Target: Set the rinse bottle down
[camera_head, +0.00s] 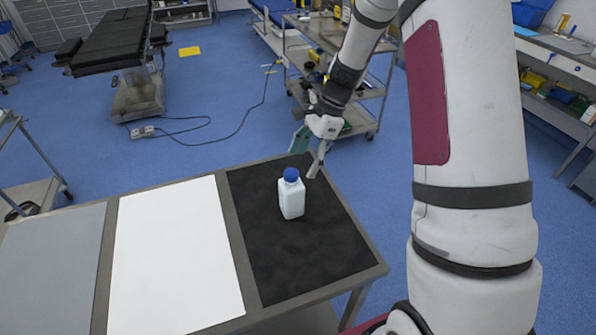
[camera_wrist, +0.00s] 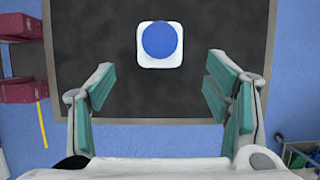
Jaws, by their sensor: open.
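The rinse bottle (camera_head: 291,197) is white with a blue cap. It stands upright on the black mat (camera_head: 312,252) at the right part of the table in the head view. In the wrist view the bottle (camera_wrist: 160,44) is seen from above, its round cap over a square white body. My gripper (camera_head: 310,158) is open and empty beyond the bottle at the mat's far edge. In the wrist view its green-padded fingers (camera_wrist: 160,88) are spread wide, with the bottle ahead of them and apart from both.
A white panel (camera_head: 172,255) and a grey panel (camera_head: 50,265) lie left of the black mat, both bare. A cart (camera_head: 345,92) with items stands behind the table. A black operating bed (camera_head: 112,42) is at the far left.

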